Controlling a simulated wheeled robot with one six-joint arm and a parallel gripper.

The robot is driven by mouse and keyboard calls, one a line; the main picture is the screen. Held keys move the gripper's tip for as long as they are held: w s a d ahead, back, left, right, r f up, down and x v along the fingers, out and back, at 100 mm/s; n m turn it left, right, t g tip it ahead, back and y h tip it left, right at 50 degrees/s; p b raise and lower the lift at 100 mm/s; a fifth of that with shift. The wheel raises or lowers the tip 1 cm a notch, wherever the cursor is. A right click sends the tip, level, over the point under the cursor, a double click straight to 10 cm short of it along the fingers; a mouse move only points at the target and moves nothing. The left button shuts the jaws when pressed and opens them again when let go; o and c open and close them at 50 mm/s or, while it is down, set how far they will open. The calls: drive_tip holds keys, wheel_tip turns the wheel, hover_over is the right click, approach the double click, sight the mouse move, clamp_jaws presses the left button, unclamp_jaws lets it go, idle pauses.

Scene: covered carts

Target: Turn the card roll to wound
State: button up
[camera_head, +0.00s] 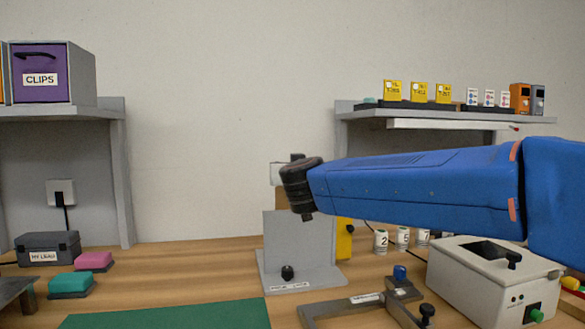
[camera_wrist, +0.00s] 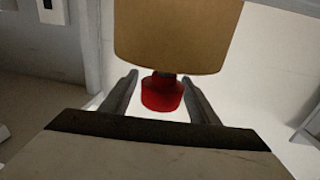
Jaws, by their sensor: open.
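The card roll (camera_wrist: 180,35) is a tan cylinder filling the top of the wrist view. A red knob (camera_wrist: 162,95) sticks out from its near end on a short dark stem. My gripper (camera_wrist: 160,78) is open, with one finger on each side of the knob and gaps showing at both sides. In the head view, a tan patch (camera_head: 281,198), apparently the roll, shows beside the dark end of my blue arm above a grey upright stand (camera_head: 285,228). The arm hides most of it, and my fingers cannot be made out there.
A white box with a green button (camera_head: 490,285) and a grey bracket (camera_head: 350,308) stand at the right front. A green mat (camera_head: 165,314) lies at the front left. Teal and pink blocks (camera_head: 94,261) and a dark case (camera_head: 47,247) sit further left.

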drive_tip(key=c, duration=1)
drive_tip(key=shift+c, duration=0.2)
drive_tip(key=shift+m+h, duration=0.3)
drive_tip(key=shift+h, duration=0.2)
drive_tip(key=m+h, duration=0.2)
drive_tip(key=h, duration=0.1)
drive_tip(key=d+m+h, duration=0.1)
drive_tip(key=h, duration=0.1)
drive_tip(key=shift+m+h, duration=0.4)
drive_tip(key=m+g+h, duration=0.1)
drive_tip(key=h, duration=0.1)
drive_tip(key=d+m+h, duration=0.1)
drive_tip(key=h, duration=0.1)
drive_tip(key=shift+s+m+g, duration=0.15)
drive_tip(key=shift+m+g, duration=0.25)
drive_tip(key=m+g+h, duration=0.2)
drive_tip(key=h, duration=0.1)
drive_tip(key=d+m+g+h, duration=0.1)
drive_tip(key=m+h, duration=0.1)
drive_tip(key=shift+s+g, duration=0.35)
drive_tip(key=shift+g, duration=0.05)
drive_tip(key=shift+s+d+m+g+h, duration=0.2)
drive_tip(key=shift+m+g+h, duration=0.4)
drive_tip(key=shift+g, duration=0.15)
drive_tip(key=shift+s+d+m+g+h, duration=0.15)
drive_tip(key=shift+m+g+h, duration=0.45)
drive_tip(key=shift+g, duration=0.15)
